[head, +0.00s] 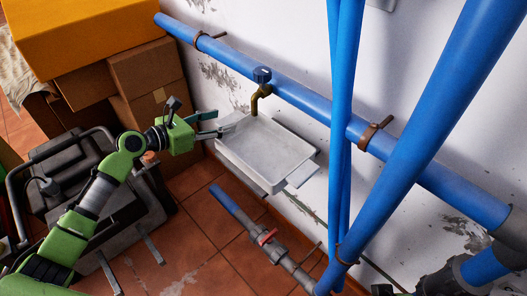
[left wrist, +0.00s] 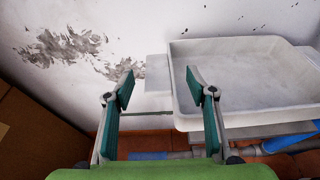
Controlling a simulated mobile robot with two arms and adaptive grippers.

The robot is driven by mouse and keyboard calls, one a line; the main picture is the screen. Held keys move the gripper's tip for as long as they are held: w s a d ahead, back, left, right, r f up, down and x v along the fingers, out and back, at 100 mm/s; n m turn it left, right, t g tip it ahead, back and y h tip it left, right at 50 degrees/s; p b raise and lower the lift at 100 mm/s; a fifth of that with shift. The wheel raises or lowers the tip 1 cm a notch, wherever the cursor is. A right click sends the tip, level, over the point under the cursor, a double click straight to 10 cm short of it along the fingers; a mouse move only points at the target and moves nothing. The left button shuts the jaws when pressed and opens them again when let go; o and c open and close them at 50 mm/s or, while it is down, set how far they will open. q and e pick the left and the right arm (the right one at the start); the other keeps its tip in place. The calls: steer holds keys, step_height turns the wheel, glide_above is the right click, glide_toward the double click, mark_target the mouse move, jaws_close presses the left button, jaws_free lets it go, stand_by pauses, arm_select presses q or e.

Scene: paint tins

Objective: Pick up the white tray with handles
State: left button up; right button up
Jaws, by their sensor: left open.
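The white tray (head: 268,179) is a shallow rectangular tray beside the wall, under a brass tap, with a flat handle (head: 302,173) at its near right end. My left gripper (head: 212,126) is open at the tray's far left end, level with the other handle. In the left wrist view the left gripper (left wrist: 163,88) has its two fingers spread, with that handle (left wrist: 157,68) showing between and beyond them. I cannot tell whether a finger touches the tray. My right gripper is not in view.
Blue pipes (head: 340,100) run along the wall and upright just right of the tray. The tap (head: 261,85) hangs over its back edge. Cardboard boxes (head: 150,75) and a grey machine (head: 130,205) stand left. A loose pipe (head: 240,212) lies on the tiled floor in front.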

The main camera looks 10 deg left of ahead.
mark_target(231, 119)
arm_select(q)
steer(key=x, duration=0.1)
steer(key=b+x, duration=0.1)
steer(key=x, duration=0.1)
steer(key=b+x, duration=0.1)
steer(key=x, duration=0.1)
steer(key=shift+w+f, duration=0.1)
steer(key=shift+f, duration=0.2)
steer(key=shift+r, duration=0.1)
jaws_close()
